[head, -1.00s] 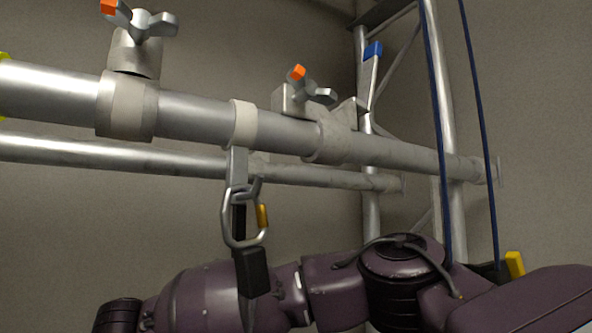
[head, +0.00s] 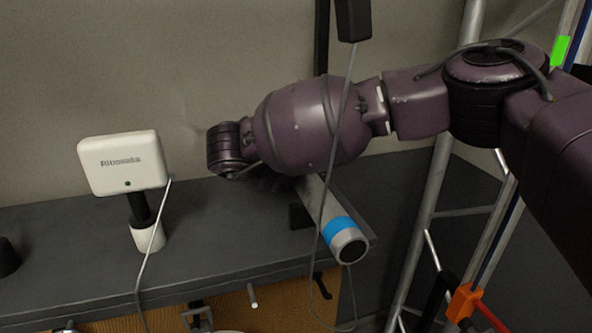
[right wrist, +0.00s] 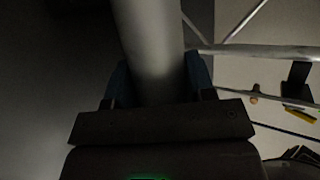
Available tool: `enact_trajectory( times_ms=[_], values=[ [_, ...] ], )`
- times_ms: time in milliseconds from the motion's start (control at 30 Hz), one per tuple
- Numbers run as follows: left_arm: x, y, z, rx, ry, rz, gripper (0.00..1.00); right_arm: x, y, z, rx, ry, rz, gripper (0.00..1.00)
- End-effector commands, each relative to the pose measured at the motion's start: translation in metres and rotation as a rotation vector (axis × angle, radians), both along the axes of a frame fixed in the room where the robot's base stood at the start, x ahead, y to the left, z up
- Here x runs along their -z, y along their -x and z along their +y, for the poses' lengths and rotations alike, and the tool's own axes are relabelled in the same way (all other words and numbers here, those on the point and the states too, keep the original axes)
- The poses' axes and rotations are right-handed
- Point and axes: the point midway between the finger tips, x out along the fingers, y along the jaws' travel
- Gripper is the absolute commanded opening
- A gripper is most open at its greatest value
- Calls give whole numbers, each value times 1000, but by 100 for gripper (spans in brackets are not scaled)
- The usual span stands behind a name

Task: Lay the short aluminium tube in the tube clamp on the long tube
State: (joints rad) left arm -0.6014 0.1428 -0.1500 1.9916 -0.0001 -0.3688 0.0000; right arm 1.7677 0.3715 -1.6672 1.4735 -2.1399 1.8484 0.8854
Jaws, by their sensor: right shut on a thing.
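The short aluminium tube (head: 328,218) is at the right end of the dark bench in the head view, its blue-banded open end pointing toward me. Its far part is hidden behind my right arm. In the right wrist view the tube (right wrist: 150,35) runs between the two blue-lined fingers of my right gripper (right wrist: 157,80), which is shut on it. I cannot tell whether the tube touches the bench or its dark block. The long tube and tube clamp are outside the present head view. My left gripper is not in view.
A white box on a stand (head: 124,163) with a cable stands on the left of the bench (head: 215,233). A thin cable with a black box (head: 353,18) hangs in front of my right arm and the tube. Truss legs (head: 437,190) stand at right.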

Motion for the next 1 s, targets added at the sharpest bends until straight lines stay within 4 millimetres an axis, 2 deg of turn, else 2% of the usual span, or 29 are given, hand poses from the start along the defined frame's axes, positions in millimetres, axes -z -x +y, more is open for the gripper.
enact_trajectory(
  times_ms=[100, 533, 567, 700, 1000],
  values=[
    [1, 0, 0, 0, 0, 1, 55, 10, 0, 0, 0, 0, 0, 16],
    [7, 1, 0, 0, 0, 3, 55, 15, 0, 0, 0, 1, -1, 16],
    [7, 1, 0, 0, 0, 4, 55, 15, 0, 0, 0, 0, 0, 53],
    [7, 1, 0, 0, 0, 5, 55, 14, 0, 0, 0, 0, 0, 74],
    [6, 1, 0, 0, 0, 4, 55, 14, 0, 0, 0, 0, 0, 75]
  ],
)
